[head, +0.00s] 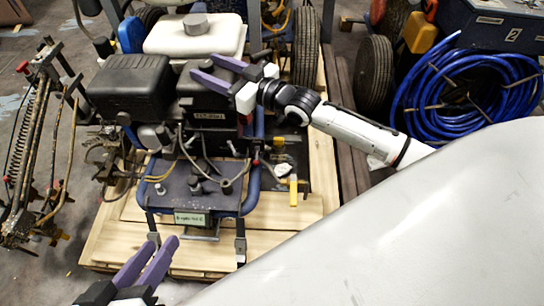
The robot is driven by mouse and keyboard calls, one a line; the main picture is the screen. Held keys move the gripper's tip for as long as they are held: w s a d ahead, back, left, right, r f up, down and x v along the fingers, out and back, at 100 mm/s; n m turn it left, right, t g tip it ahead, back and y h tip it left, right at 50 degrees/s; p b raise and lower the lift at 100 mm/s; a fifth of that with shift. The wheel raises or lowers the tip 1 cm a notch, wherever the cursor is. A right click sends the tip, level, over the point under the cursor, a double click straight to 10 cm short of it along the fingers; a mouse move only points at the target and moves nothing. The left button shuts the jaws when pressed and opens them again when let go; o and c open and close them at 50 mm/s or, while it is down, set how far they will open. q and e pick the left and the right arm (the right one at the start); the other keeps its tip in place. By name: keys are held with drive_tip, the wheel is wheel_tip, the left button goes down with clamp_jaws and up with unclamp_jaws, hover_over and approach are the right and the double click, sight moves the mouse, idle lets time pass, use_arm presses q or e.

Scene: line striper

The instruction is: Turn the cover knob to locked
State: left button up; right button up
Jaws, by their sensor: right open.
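The line striper's engine carries a black ribbed cover (125,85) on the left and a dark housing (208,115) with a label beside it. My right gripper (203,66) is open, its two purple fingers pointing left over the top of the dark housing. Nothing shows between its fingers, and I cannot tell whether they touch the housing. I cannot pick out the cover knob for certain; the gripper may hide it. My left gripper (161,243) is low in the picture, in front of the machine, with its purple fingers apart and empty.
A white tank (195,38) with a grey cap stands behind the engine. A wooden pallet (115,238) lies beneath the machine. A yellow-handled valve (293,190), a coiled blue hose (440,95) and wheels are to the right. A rusty spring frame (25,165) stands at the left.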

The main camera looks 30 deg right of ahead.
drive_tip(key=shift+s+a+r+m+t+h+p, duration=0.1)
drive_tip(key=shift+m+t+h+p, duration=0.2)
drive_tip(key=shift+m+h+p, duration=0.55)
drive_tip(key=shift+a+r+m+t+h+p, duration=0.1)
drive_tip(key=shift+m+t+h+p, duration=0.35)
drive_tip(key=shift+p, duration=0.65)
drive_tip(key=shift+a+h+p, duration=0.1)
drive_tip(key=shift+h+p, duration=0.75)
drive_tip(key=shift+h, duration=0.05)
drive_tip(key=s+f+g+p, duration=0.2)
drive_tip(key=s+g+p, duration=0.2)
drive_tip(key=s+p, duration=0.4)
drive_tip(key=s+a+f+g+p, duration=0.1)
drive_tip(key=s+p, duration=0.8)
drive_tip(key=s, duration=1.2)
drive_tip(key=shift+s+a+f+m+g+h, duration=0.2)
drive_tip(key=shift+f+m+g+h, duration=0.25)
drive_tip(key=shift+g, duration=0.9)
drive_tip(key=shift+f, duration=0.15)
